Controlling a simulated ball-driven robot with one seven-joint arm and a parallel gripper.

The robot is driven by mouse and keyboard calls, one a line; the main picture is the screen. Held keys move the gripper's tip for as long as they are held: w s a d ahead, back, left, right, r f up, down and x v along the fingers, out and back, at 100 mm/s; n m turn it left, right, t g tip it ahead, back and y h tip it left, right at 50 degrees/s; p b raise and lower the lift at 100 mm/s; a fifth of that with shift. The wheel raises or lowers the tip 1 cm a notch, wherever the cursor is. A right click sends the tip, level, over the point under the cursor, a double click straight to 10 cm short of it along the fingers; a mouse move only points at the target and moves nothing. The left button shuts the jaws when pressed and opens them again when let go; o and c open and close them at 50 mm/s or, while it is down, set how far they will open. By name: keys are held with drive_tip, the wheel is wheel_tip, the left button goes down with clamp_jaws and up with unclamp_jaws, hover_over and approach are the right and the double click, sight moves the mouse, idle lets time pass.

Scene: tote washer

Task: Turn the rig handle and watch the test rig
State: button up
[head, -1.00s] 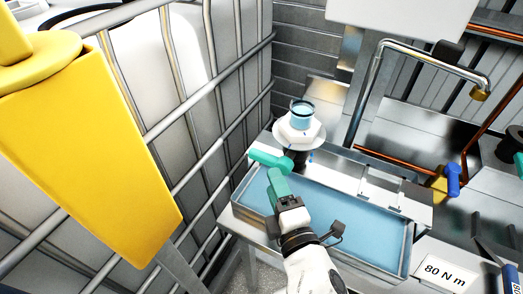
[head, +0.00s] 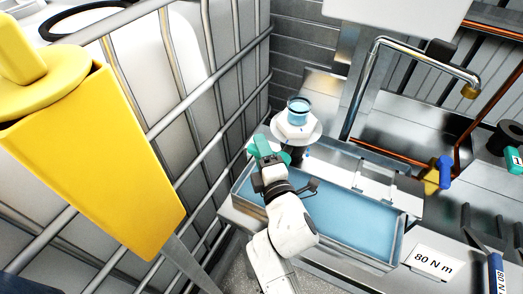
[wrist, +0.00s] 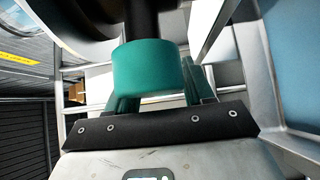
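The rig handle is a teal grip; in the wrist view its cylinder (wrist: 145,80) hangs on a dark stem, just ahead of my gripper. In the head view the handle (head: 254,144) is partly covered by my gripper (head: 264,158), whose fingers are teal too. In the wrist view the fingers (wrist: 160,98) stand apart, one toward each side of the grip. I cannot tell whether they press on it. The test rig (head: 296,127) has a white hexagonal nut on a round flange, topped by a clear cup of bluish liquid. It stands upright behind the trough.
A metal trough (head: 407,235) of blue liquid lies right of my gripper. A caged white tank (head: 150,135) closes off the left. A bent tap pipe (head: 420,52), a blue-handled valve (head: 445,172) and an "80 N m" label (head: 433,261) are at the right.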

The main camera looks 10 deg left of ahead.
clamp_jaws()
idle(0.3)
